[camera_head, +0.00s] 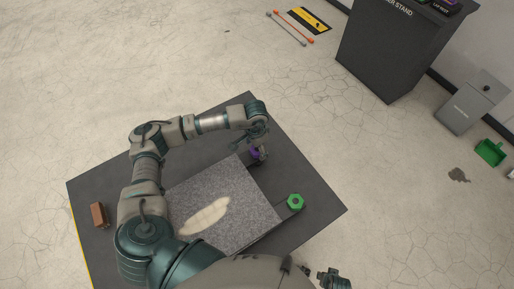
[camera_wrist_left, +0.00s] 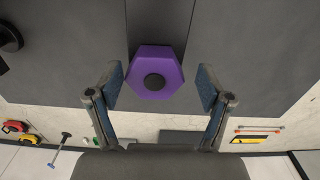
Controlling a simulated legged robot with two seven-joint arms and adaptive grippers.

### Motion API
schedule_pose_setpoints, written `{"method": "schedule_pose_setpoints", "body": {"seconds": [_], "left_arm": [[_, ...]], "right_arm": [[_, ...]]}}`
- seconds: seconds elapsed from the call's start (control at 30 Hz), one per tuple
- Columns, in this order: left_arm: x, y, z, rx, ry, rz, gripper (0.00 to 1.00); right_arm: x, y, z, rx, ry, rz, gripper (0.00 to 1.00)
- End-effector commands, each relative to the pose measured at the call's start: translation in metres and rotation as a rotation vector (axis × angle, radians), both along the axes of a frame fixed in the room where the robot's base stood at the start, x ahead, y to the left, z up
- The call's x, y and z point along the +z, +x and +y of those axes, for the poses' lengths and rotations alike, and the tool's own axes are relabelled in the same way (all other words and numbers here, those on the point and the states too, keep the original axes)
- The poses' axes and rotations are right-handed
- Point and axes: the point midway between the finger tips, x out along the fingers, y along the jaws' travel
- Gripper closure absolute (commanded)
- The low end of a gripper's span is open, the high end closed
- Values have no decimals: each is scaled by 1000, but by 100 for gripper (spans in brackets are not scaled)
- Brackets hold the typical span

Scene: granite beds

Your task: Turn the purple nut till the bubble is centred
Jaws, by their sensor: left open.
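The purple nut (camera_wrist_left: 140,82) is a hexagon with a dark round centre in the left wrist view. It lies between and slightly beyond my open left fingers (camera_wrist_left: 160,87), with a gap on both sides. In the head view the purple nut (camera_head: 254,154) shows small at the far corner of the speckled granite slab (camera_head: 235,190), with my left gripper (camera_head: 261,140) just above it. A dark part at the bottom edge seems to be my right gripper (camera_head: 333,279); its fingers are unclear. I cannot make out a bubble.
A green nut (camera_head: 295,202) sits at the slab's right corner. A pale elongated patch (camera_head: 205,216) lies on the slab. A brown block (camera_head: 98,214) is on the dark platform (camera_head: 95,180) at left.

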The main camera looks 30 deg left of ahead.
Motion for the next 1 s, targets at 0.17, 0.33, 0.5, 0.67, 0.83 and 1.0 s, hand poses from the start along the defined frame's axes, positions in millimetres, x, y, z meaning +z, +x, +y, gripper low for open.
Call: {"method": "schedule_pose_setpoints", "body": {"seconds": [0.17,0.33,0.5,0.67,0.83,1.0], "left_arm": [[18,1,-1,0,-1,-4,21],[41,1,-1,-1,0,-4,21],[59,0,0,-1,-1,-2,21],[59,0,0,-1,-1,0,21],[60,0,0,-1,-1,0,21],[78,1,-1,-1,-3,-3,21]], "right_arm": [[8,2,0,0,1,-5,60],[18,4,0,0,0,-11,60],[25,6,0,0,0,-15,60],[25,6,0,0,0,-14,60],[24,6,0,0,0,-14,60],[24,6,0,0,0,-15,60]]}}
